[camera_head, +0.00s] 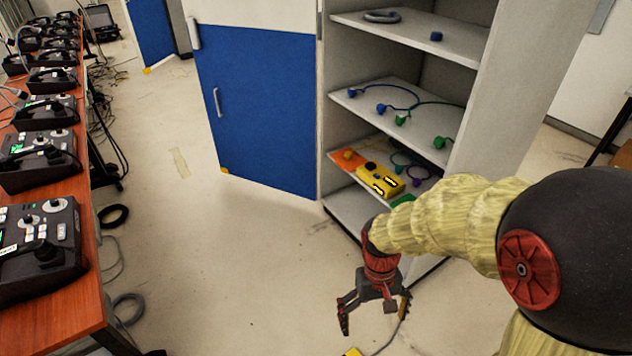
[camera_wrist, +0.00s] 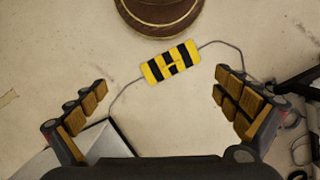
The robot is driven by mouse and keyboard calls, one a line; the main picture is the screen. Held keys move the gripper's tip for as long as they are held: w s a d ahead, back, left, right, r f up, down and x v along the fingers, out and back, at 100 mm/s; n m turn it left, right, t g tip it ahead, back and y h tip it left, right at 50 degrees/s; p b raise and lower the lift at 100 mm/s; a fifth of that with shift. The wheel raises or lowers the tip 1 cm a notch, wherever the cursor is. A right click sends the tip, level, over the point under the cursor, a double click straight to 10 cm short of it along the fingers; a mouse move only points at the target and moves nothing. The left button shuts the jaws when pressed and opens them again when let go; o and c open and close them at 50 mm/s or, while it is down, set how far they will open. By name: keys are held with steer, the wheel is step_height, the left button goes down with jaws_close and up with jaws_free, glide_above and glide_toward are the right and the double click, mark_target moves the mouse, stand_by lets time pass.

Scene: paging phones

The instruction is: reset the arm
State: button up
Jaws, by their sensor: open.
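My gripper (camera_head: 375,308) hangs at the end of my arm in the head view, in front of the open cabinet and above the floor. Its fingers are spread apart. In the wrist view my gripper (camera_wrist: 163,108) shows both padded fingers wide apart with nothing between them. Below it on the floor lies a yellow and black striped block (camera_wrist: 171,63) with a grey cable from each end. Only a small yellow corner (camera_head: 352,352) shows at the bottom edge of the head view; I cannot tell for sure that it is the same block.
The white cabinet (camera_head: 400,52) stands open beside my arm, its blue door (camera_head: 262,110) swung left. Its shelves hold coloured corded pieces and a yellow box (camera_head: 380,180). A wooden table (camera_head: 62,308) with several black phones (camera_head: 40,245) runs along the left. Cables lie beside it; the middle floor is clear.

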steer(key=s+d+r+t+p, duration=0.1)
steer(key=s+r+t, duration=0.1)
steer(key=r, duration=0.7)
steer(key=s+d+r+m+t+p, duration=0.1)
steer(key=s+d+r+t, duration=0.1)
steer(key=r, duration=0.7)
steer(key=s+d+r+t+p, duration=0.1)
steer(key=s+d+r+t, duration=0.1)
steer(key=r, duration=0.7)
steer(key=shift+s+m+t, duration=0.4)
steer(key=shift+s+t, duration=0.35)
steer(key=shift+t, duration=0.25)
